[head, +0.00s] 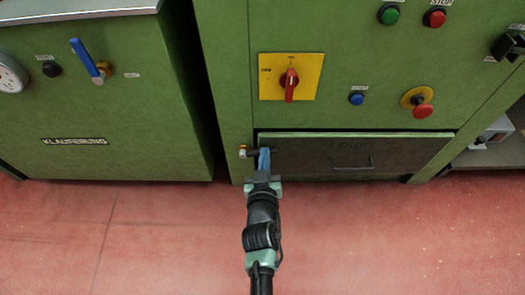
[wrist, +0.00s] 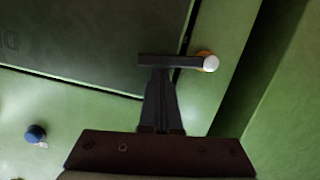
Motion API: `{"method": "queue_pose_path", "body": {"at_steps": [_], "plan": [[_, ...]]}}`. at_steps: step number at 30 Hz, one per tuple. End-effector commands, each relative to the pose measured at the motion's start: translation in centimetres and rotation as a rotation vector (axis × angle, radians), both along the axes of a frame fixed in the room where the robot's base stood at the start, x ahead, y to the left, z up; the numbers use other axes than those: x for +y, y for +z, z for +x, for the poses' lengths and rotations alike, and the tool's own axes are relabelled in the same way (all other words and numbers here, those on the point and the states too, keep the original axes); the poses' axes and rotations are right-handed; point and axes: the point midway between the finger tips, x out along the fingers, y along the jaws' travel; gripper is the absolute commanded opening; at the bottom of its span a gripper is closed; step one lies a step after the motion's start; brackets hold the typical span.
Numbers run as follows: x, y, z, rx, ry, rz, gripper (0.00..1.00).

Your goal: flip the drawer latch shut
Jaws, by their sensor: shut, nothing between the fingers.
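The drawer latch (head: 280,152) is a short dark bar on the green cabinet, lying roughly level from its pivot at the left across the drawer's left edge. In the wrist view, which is turned upside down, the latch bar (wrist: 185,61) runs from a pale round pivot over the gap onto the dark drawer front (wrist: 80,40). The drawer (head: 410,152) looks closed. My gripper (head: 264,153) is shut and empty, with its fingertips at the latch bar. In the wrist view, the fingers (wrist: 160,75) end right against or just over the bar; contact is unclear.
Above the drawer are a red rotary switch (head: 289,82) on a yellow plate, a blue button (head: 356,98) and a red emergency knob (head: 422,111). A second green cabinet (head: 110,110) with a blue lever stands left across a narrow dark gap. The red floor is clear.

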Motion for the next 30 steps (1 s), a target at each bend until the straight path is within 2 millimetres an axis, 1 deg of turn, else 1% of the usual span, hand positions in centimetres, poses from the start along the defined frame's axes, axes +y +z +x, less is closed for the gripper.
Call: {"method": "queue_pose_path", "body": {"at_steps": [1,3,14,17,20,25,26,27,30], "plan": [[-0.4,-0.8,0.0,0.003,-0.003,-0.002,0.0],[-0.5,-1.1,0.0,0.002,-0.003,-0.003,0.0],[-0.5,-0.9,0.0,0.001,-0.001,-0.003,0.0],[-0.5,-0.3,0.1,0.001,-0.001,-0.003,0.0],[-0.4,0.8,0.3,0.0,0.0,-0.002,0.0],[-0.3,3.8,0.9,0.0,-0.001,-0.004,0.0],[-0.4,3.9,0.6,0.003,-0.001,-0.004,0.0],[-0.4,3.6,-0.6,0.007,-0.002,-0.004,0.0],[-0.4,4.1,-2.7,0.005,-0.002,-0.002,0.0]]}}
